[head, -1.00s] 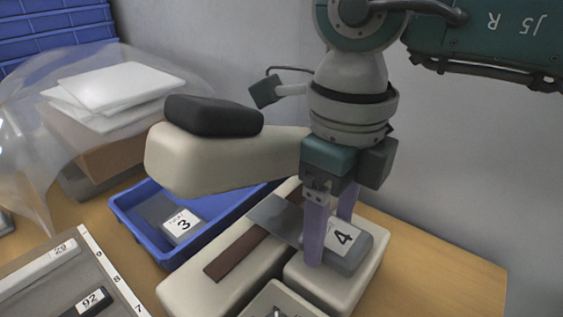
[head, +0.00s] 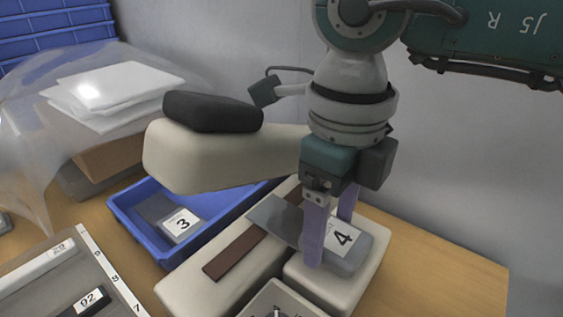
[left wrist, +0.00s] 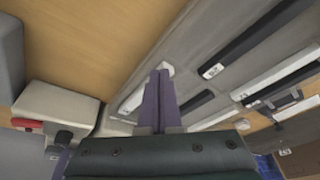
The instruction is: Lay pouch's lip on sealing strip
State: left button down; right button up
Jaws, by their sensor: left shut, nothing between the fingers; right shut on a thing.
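A grey pouch labelled 4 (head: 346,244) is over the white block on the right side of the sealer. Its flat grey lip (head: 272,218) points left and crosses over the brown sealing strip (head: 236,255), hiding its middle. I cannot tell whether the lip touches the strip. My right gripper (head: 312,262), with purple fingers pointing down, is shut on the pouch between label and lip. The sealer's cream arm (head: 222,160) with a black pad is raised above the strip. My left gripper (left wrist: 158,75) shows only in the left wrist view, shut and empty, over a grey rack.
A blue bin (head: 150,236) holding a pouch labelled 3 (head: 178,222) stands left of the sealer. A rack with numbered bars (head: 60,285) is at front left. A clear bag with white sheets (head: 115,90) stands behind. Bare table (head: 450,265) lies right.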

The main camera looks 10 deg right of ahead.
pick_arm(q)
jog(key=shift+f, duration=0.1)
pick_arm(e)
jog(key=shift+f, duration=0.1)
pick_arm(q)
jog(key=shift+d, duration=0.1)
pick_arm(e)
jog(key=o, duration=1.3)
pick_arm(q)
notch_tip(320, 180, up, 2)
jog(key=shift+r+p, duration=0.25)
jog(key=shift+p, duration=1)
pick_arm(e)
jog(key=shift+s+d+r, duration=0.6)
jog(key=shift+s+r, duration=0.1)
jog(key=shift+s, duration=0.05)
jog(key=shift+s+d+r+p, duration=0.45)
jog(key=shift+s+p, duration=0.2)
jog(key=shift+p, duration=0.15)
jog(key=shift+s+d+r+p, duration=0.35)
jog(key=shift+s+d+p, duration=0.1)
jog(key=shift+s+p, duration=0.25)
pick_arm(q)
notch_tip(320, 180, up, 3)
pick_arm(e)
jog(key=shift+w, duration=0.1)
